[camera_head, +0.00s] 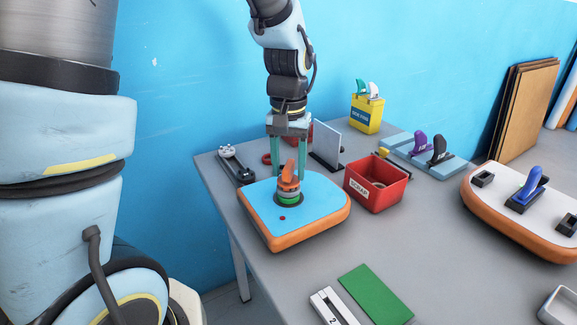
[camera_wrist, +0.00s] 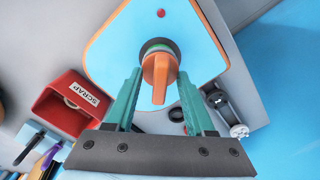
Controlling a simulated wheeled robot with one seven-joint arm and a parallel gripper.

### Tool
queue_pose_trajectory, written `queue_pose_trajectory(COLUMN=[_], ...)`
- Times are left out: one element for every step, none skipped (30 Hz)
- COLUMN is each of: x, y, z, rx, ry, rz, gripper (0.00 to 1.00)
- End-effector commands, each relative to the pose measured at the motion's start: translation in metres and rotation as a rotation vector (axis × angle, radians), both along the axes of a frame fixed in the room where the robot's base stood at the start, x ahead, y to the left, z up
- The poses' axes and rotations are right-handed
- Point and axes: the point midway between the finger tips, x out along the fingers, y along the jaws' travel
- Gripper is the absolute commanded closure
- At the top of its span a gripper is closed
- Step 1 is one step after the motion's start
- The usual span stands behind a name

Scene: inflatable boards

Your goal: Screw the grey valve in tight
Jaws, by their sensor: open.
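An orange valve (camera_head: 288,180) with an upright grip tab stands on a green ring (camera_head: 289,199) in the round dark opening of a blue-topped, orange-edged board (camera_head: 322,205). In the wrist view the orange valve (camera_wrist: 158,72) lies between my fingers, with a grey rim (camera_wrist: 148,45) behind it. I cannot pick out a separate grey valve for certain; the one in the opening looks orange. My gripper (camera_head: 288,172) points down above the board with its fingers open on either side of the valve. In the wrist view my gripper (camera_wrist: 160,75) shows no clear contact with it.
A red scrap bin (camera_head: 376,195) holding a ring stands right of the board. A dark tool (camera_head: 235,165) lies left, and a grey upright plate (camera_head: 327,142) stands behind. A green mat (camera_head: 375,295) lies in front. A second board (camera_head: 520,230) with fins is at right.

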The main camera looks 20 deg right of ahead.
Motion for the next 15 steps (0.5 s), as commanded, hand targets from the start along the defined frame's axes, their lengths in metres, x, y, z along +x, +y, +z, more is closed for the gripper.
queue_pose_trajectory(x=[0.000,0.000,0.000,0.000,0.001,0.001,0.001,0.001,0.001,0.001,0.001,0.001,0.001,0.001,0.001], y=[0.000,0.000,0.000,0.000,-0.001,-0.001,-0.001,-0.001,-0.001,-0.001,-0.001,-0.001,-0.001,-0.001,-0.001], z=[0.000,0.001,0.002,0.004,0.006,0.011,0.015,0.020,0.027,0.034,0.040,0.048,0.054,0.060,0.068], rx=[0.000,0.000,-0.001,-0.001,-0.003,-0.003,-0.004,-0.004,-0.004,-0.006,-0.006,-0.006,-0.005,-0.006,-0.006], ry=[0.000,0.000,-0.001,-0.002,-0.002,-0.003,-0.004,-0.004,-0.004,-0.005,-0.005,-0.005,-0.004,-0.005,-0.005], rz=[0.000,0.000,0.000,0.000,0.000,0.000,0.000,0.000,0.000,0.000,0.000,0.000,0.000,0.000,0.000], gripper=[0.46,0.46,0.46,0.46,0.46,0.46,0.46,0.46,0.46,0.46,0.46,0.46,0.46,0.46,0.46])
